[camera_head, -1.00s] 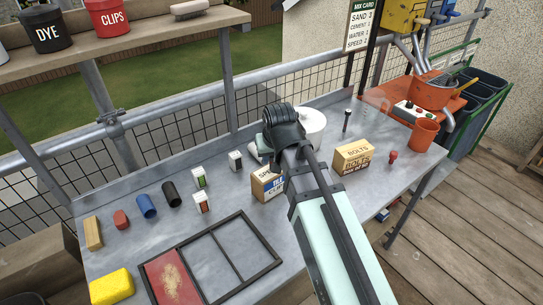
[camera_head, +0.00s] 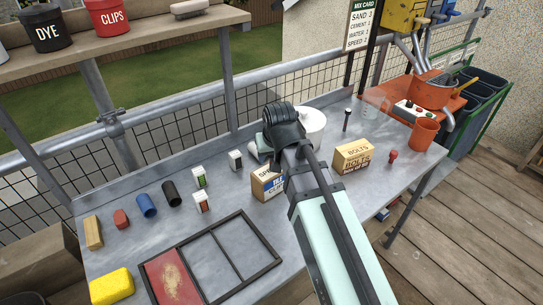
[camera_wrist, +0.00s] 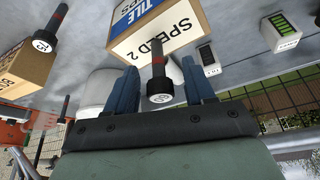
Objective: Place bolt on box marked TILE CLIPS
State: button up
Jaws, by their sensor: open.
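The box marked TILE CLIPS (camera_wrist: 159,27) has a white face reading SPEED 2 and a blue label in the wrist view. In the head view this box (camera_head: 266,185) is partly covered by my arm. A dark bolt (camera_wrist: 158,68) with a red band and a round, pale-marked end shows between my fingers, overlapping the box's face. I cannot tell whether it rests on the box or stands before it. My gripper (camera_wrist: 160,92) is open, with blue fingers either side of the bolt and visible gaps. In the head view my fingers are hidden behind the arm.
A cardboard BOLTS box (camera_head: 352,157) stands right of my arm. Another dark bolt (camera_head: 347,119) stands behind it, and a small red piece (camera_head: 392,157) to its right. A white round container (camera_head: 313,126) is behind my arm. A divided frame (camera_head: 228,255) lies at the front.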

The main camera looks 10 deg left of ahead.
jog(key=v, duration=1.2)
jog(key=shift+o, duration=0.2)
